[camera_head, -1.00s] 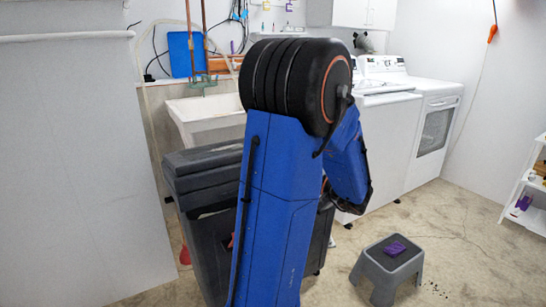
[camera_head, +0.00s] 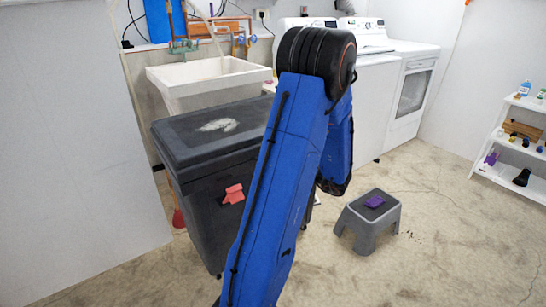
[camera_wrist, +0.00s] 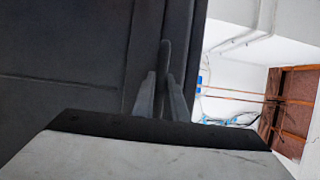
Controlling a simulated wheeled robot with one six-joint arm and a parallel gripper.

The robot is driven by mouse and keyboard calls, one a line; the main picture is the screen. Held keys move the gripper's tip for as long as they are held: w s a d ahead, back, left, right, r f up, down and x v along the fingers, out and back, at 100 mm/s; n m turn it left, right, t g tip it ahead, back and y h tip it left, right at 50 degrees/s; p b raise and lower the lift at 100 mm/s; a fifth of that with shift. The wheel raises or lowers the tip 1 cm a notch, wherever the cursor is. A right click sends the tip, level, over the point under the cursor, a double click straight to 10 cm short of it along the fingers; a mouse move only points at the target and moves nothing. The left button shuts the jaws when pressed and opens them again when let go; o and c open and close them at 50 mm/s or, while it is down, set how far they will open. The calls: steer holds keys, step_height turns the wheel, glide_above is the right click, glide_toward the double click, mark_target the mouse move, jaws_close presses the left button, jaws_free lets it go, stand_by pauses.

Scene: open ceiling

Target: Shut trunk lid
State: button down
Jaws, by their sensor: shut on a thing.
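The trunk is a dark grey box (camera_head: 205,225) in front of the sink, partly hidden by my blue arm. Its lid (camera_head: 185,142) lies over the box, roughly level, with a pale patch on top. The lid looks down along its visible front edge; I cannot tell whether a thin gap is left. In the wrist view my gripper (camera_wrist: 161,95) has its two grey fingers close together around a thin dark edge, beside a large dark panel (camera_wrist: 60,60) that looks like part of the trunk. In the head view my gripper is hidden behind my arm.
A pink-red item (camera_head: 233,194) is on the trunk's front. A grey step stool (camera_head: 368,222) with a purple item (camera_head: 375,202) stands to the right. A white sink (camera_head: 205,85) and washer (camera_head: 370,95) are behind. A white shelf (camera_head: 515,150) stands far right. Floor at front right is clear.

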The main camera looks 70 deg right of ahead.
steer(key=shift+f, duration=0.5)
steer(key=c, duration=2)
jaws_free()
steer(key=shift+w+f, duration=0.1)
steer(key=shift+c, duration=0.2)
steer(key=shift+r, duration=0.2)
steer(key=shift+s, duration=0.45)
steer(key=s+a, duration=0.2)
steer(key=s, duration=1.4)
steer(key=shift+s+a+f, duration=0.15)
steer(key=shift+a+f, duration=0.1)
steer(key=shift+a, duration=0.05)
